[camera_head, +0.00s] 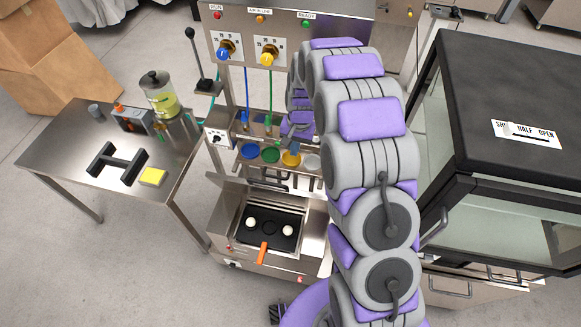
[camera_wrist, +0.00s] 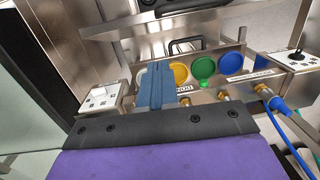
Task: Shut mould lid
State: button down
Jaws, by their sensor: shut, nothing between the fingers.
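The dark mould (camera_head: 270,243) sits low in the steel machine in the head view, its top uncovered. Two white dough balls (camera_head: 251,222) rest in it, with an empty round cavity between them. An orange handle (camera_head: 263,253) sticks out at its front. A raised steel panel with a dark bar handle, seemingly the lid (camera_head: 232,191), stands behind the mould, partly hidden by my arm. My gripper (camera_wrist: 156,86) is shut and empty in the wrist view, in front of the row of coloured discs. In the head view my arm largely hides it.
Blue, green and yellow discs (camera_head: 270,155) line the machine above the mould. A side table (camera_head: 60,150) at left holds a jar (camera_head: 160,93), a black H-shaped piece (camera_head: 118,163) and a yellow sponge (camera_head: 153,177). A black-topped glass cabinet (camera_head: 480,90) stands close at right.

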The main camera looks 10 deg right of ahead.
jog(key=f, duration=0.4)
jog(key=s+a+f+b, duration=0.1)
jog(key=f, duration=0.3)
jog(key=s+a+f+b, duration=0.1)
jog(key=f, duration=0.2)
jog(key=shift+a+f, duration=0.1)
jog(key=shift+f, duration=0.3)
jog(key=shift+s+a+f, duration=0.35)
jog(key=shift+a, duration=0.05)
